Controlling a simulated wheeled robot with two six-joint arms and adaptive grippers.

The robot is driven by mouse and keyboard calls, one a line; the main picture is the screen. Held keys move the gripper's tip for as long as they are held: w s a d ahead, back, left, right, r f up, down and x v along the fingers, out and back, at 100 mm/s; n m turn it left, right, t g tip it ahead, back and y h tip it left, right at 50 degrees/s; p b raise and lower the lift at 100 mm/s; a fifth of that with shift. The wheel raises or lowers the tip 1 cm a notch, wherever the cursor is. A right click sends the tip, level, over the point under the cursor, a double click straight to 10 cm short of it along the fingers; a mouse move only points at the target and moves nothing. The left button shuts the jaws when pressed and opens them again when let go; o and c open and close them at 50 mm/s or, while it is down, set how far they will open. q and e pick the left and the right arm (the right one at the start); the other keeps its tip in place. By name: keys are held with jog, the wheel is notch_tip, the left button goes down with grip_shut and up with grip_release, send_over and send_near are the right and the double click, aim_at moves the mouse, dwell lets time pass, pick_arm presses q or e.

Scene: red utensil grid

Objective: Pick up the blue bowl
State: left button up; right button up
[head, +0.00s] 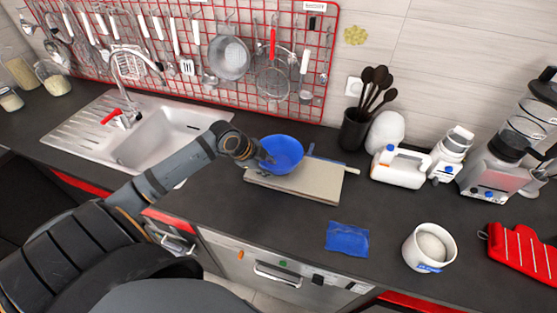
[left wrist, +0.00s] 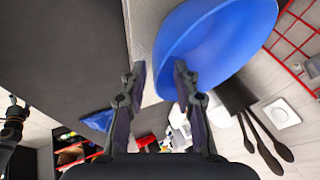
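The blue bowl (head: 284,154) sits on a pale flat board (head: 310,187) on the dark counter. In the left wrist view the bowl (left wrist: 215,45) fills the upper right, cut off by the top edge. My left gripper (head: 262,163) is at the bowl's left side in the head view. In the left wrist view my left gripper (left wrist: 160,82) has its two fingers apart, with the bowl's near rim reaching between them; contact cannot be told. A small dark jointed part at that view's left edge looks like my right arm (left wrist: 14,120); its finger state is unclear.
A sink (head: 165,135) lies to the left, and a red utensil grid (head: 325,60) hangs behind. A black holder (head: 354,130) with dark spoons stands behind the board. A blue cloth (head: 348,239) and a white pot (head: 429,247) are to the right.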

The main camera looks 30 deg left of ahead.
aim_at(281, 174)
pick_arm(q)
jog(key=p+x, duration=0.1)
jog(key=x, duration=0.4)
jog(key=shift+a, duration=0.1)
jog(key=shift+c, duration=0.4)
grip_shut()
